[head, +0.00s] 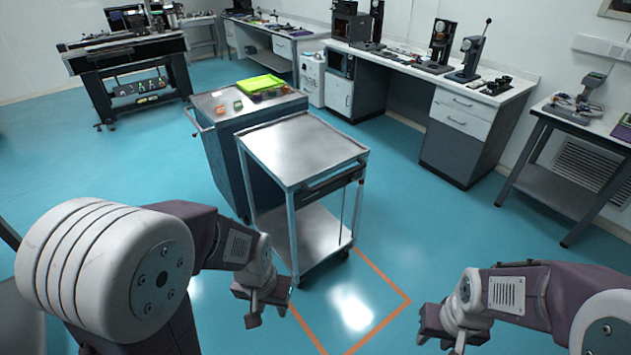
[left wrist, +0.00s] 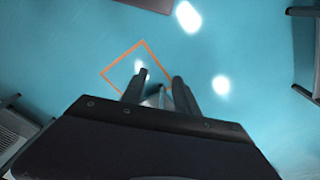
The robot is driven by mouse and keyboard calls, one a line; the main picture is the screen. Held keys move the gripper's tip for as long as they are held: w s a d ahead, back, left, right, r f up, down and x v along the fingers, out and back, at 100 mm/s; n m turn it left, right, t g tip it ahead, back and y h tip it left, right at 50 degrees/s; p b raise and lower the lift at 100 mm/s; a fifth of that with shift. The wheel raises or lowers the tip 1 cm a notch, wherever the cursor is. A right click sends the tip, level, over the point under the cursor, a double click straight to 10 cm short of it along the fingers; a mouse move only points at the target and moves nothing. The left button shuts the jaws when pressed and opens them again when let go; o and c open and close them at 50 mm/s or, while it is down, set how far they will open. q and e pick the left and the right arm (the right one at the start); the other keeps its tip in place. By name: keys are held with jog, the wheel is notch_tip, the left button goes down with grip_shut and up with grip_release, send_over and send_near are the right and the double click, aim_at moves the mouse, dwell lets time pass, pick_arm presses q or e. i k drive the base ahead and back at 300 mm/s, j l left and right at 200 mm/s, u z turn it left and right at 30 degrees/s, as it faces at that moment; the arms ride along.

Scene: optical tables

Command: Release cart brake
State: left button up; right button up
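A metal cart (head: 305,150) with a steel top, a lower shelf (head: 312,232) and casters stands in the middle of the head view. A dark bar (head: 333,183) runs along its near right side, below the top. A caster (head: 345,254) shows at its near right foot; I cannot make out a brake lever. My left gripper (head: 266,316) hangs in front of the cart's near left leg in the picture, open and empty. Its spread fingers also show in the left wrist view (left wrist: 160,78), over bare floor. My right gripper (head: 441,342) is at the lower right, open and empty, clear of the cart.
An orange outline (head: 384,274) marks the floor in front of the cart. A blue cabinet cart (head: 212,150) with a green tray (head: 260,84) stands close behind it. Workbenches (head: 470,120) line the back and right. The floor (head: 455,235) to the right is free.

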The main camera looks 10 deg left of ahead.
aim_at(298, 150)
jog(key=i+z, duration=0.2)
jog(key=i, duration=0.5)
jog(key=i+z, duration=0.2)
jog(key=i, duration=0.5)
jog(key=i+j+z, duration=0.1)
jog(key=i+z, duration=0.15)
jog(key=i, duration=0.4)
